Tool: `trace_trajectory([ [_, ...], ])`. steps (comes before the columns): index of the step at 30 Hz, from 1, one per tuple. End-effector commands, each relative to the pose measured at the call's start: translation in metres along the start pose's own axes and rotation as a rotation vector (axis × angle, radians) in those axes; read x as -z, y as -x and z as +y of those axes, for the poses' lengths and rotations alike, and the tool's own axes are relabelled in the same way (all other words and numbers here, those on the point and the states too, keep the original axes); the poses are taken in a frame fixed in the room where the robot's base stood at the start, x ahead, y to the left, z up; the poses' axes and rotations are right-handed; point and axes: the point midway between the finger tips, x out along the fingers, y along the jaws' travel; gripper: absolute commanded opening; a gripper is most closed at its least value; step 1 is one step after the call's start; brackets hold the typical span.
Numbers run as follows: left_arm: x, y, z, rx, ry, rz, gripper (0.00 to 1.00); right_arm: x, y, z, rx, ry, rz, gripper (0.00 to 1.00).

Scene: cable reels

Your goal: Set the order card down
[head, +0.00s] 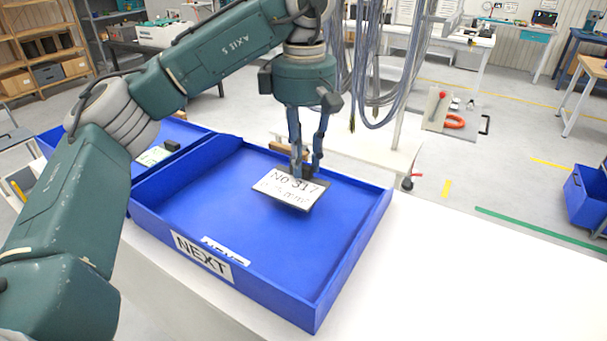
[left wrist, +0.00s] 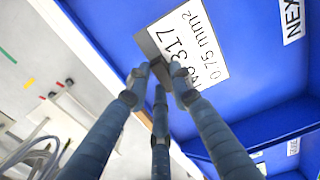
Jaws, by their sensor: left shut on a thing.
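The order card (head: 287,190) is a white plate printed "No 317" with a dark edge strip. My left gripper (head: 304,178) is shut on that edge and holds the card over the blue tray (head: 250,289) marked "NEXT". The card is tilted, and I cannot tell whether its lower edge touches the tray floor. In the left wrist view the card (left wrist: 192,45) shows "No 317" and "0.75 mm2", with the fingers (left wrist: 157,75) at its dark edge. My right gripper is not in view.
A second blue tray (head: 206,131) adjoins on the left, with another white card (head: 152,157) and a dark block in it. The tray floor around the held card is clear. The white tabletop (head: 440,270) is bare on the right. Clear hoses (head: 385,70) hang behind.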

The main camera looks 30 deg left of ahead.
Motion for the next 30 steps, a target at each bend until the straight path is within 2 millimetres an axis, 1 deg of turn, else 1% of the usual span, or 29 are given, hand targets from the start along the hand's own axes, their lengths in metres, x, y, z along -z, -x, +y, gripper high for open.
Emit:
trace_trajectory([
  [1,0.000,-0.009,-0.001,0.005,-0.001,-0.001,0.00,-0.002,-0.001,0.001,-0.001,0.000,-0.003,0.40],
  [4,0.001,-0.023,-0.001,0.006,0.000,0.001,0.00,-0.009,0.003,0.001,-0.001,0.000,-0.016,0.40],
  [6,0.000,-0.030,-0.001,0.004,-0.002,-0.001,0.00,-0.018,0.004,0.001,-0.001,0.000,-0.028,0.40],
  [9,0.000,-0.035,0.000,0.001,-0.001,0.000,0.00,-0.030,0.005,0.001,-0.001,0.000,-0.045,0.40],
  [11,0.000,-0.035,0.000,0.000,0.000,0.000,0.00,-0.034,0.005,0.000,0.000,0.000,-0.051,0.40],
  [18,0.000,-0.038,0.000,0.002,-0.001,0.000,0.00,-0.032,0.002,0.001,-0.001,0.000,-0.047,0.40],
  [19,0.000,-0.038,0.000,0.002,-0.001,0.000,0.23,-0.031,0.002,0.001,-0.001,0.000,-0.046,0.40],
  [20,0.000,-0.037,0.000,0.002,-0.001,0.000,0.29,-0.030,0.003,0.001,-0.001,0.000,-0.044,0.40],
  [21,0.000,-0.037,0.000,0.002,-0.001,0.000,0.37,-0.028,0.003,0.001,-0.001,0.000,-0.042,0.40],
  [22,0.000,-0.037,0.000,0.002,-0.001,0.000,0.40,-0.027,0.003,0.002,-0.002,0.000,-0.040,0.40],
  [30,0.000,-0.036,0.000,0.002,-0.001,0.000,0.40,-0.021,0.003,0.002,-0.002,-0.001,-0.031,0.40],
])
